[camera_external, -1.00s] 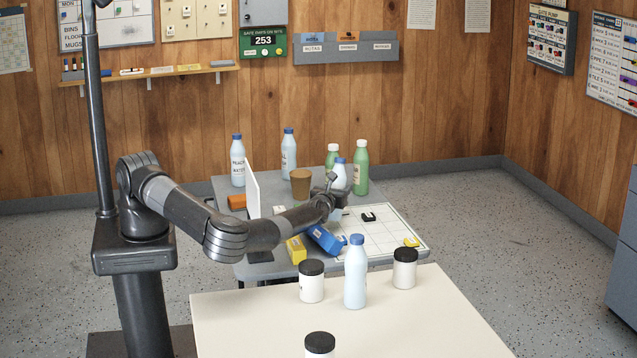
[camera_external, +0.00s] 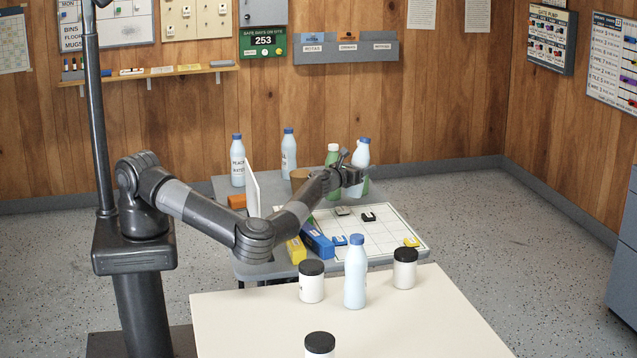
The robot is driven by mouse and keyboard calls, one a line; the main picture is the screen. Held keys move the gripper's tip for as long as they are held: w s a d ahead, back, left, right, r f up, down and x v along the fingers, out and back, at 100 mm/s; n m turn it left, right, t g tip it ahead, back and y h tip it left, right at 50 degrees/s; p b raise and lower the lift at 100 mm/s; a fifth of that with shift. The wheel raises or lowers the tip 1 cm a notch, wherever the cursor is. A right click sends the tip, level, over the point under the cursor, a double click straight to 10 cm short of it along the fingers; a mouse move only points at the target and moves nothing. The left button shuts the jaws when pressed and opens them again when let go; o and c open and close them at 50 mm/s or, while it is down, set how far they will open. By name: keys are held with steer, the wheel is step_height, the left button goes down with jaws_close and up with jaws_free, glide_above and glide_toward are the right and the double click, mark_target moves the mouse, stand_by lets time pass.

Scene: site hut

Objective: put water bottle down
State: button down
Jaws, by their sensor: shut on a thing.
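My gripper (camera_external: 357,174) is shut on a pale water bottle (camera_external: 363,151) with a blue cap. It holds the bottle upright, apparently above the far right part of the grey table (camera_external: 222,190). A green bottle (camera_external: 333,155) shows just left of the held bottle. A second green bottle is mostly hidden behind the held bottle and my gripper. Two more pale bottles with blue caps stand at the table's back, one at the left (camera_external: 238,162) and one nearer the middle (camera_external: 289,152). Another blue-capped bottle (camera_external: 355,275) stands on the cream table in front.
A white gridded board (camera_external: 385,228) with small pieces covers the grey table's right side. A brown cup (camera_external: 299,178) is partly hidden behind my arm. A white upright panel (camera_external: 252,190), a blue box (camera_external: 318,240) and a yellow box (camera_external: 296,250) stand left. Black-lidded jars (camera_external: 311,285) occupy the cream table (camera_external: 430,325).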

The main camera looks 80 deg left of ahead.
steer(key=w+a+r+m+t+h, duration=0.1)
steer(key=w+a+r+m+h, duration=0.15)
steer(key=a+r, duration=0.7)
steer(key=w+a+r+m+t+h, duration=0.15)
steer(key=a+r+h, duration=0.4)
steer(key=r, duration=0.75)
steer(key=s+a+f+m, duration=0.1)
steer(key=s+a+f, duration=0.1)
steer(key=a+f, duration=0.6)
steer(key=s+a+f, duration=0.3)
steer(key=a+f, duration=0.3)
steer(key=f, duration=0.4)
steer(key=s+d+r+n+g+y, duration=0.3)
steer(key=s+d+r+n+y, duration=0.2)
steer(key=s+d+r+y, duration=0.45)
steer(key=w+d+f+m+t+h, duration=0.1)
steer(key=d+f+m+h, duration=0.1)
steer(key=d, duration=0.9)
steer(key=w+d+f+m+t+h, duration=0.1)
steer(key=d+h, duration=0.4)
steer(key=d, duration=0.6)
steer(key=w+d+f+m+t+h, duration=0.1)
steer(key=w+d+f+m+h, duration=0.2)
steer(key=d, duration=0.8)
steer(key=shift+d+f+h, duration=0.25)
steer(key=shift+f+h, duration=0.05)
steer(key=shift+h, duration=0.25)
